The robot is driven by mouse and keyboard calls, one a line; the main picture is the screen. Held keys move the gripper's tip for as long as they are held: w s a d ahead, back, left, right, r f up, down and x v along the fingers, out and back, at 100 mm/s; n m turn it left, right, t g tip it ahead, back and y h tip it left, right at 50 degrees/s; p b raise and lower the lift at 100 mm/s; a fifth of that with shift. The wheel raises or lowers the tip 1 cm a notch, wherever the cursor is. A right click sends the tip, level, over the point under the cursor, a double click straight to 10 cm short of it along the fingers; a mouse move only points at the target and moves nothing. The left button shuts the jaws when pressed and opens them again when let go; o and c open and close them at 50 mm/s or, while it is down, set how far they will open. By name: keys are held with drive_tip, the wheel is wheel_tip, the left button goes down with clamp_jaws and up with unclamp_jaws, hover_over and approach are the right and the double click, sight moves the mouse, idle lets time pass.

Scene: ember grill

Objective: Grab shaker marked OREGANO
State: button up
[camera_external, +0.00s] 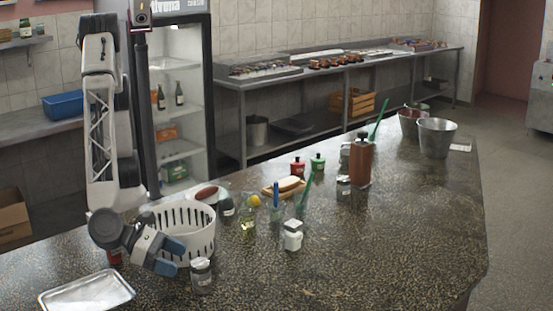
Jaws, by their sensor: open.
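My gripper (173,257) has blue fingers and is open. It is low over the counter, in front of the white slotted basket, pointing to the right. A white-topped shaker (293,236) stands farther right. Another small shaker (343,188) stands beside the tall brown bottle. Labels are too small to read, so I cannot tell which shaker is marked OREGANO.
The white basket (200,222) is close behind my gripper. A metal tray (88,294) lies at front left. A glass with a blue utensil (276,208), a hot dog (285,187), a brown bottle (360,163) and metal buckets (436,139) stand farther back. The front right counter (390,260) is clear.

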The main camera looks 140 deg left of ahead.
sight(200, 268)
drive_tip(key=shift+x, duration=1.05)
drive_tip(key=shift+w, duration=0.1)
drive_tip(key=shift+x, duration=2.6)
drive_tip(key=shift+c, duration=0.3)
drive_tip(key=c, duration=1)
drive_tip(key=shift+r, duration=0.15)
drive_tip(key=shift+r, duration=4.9)
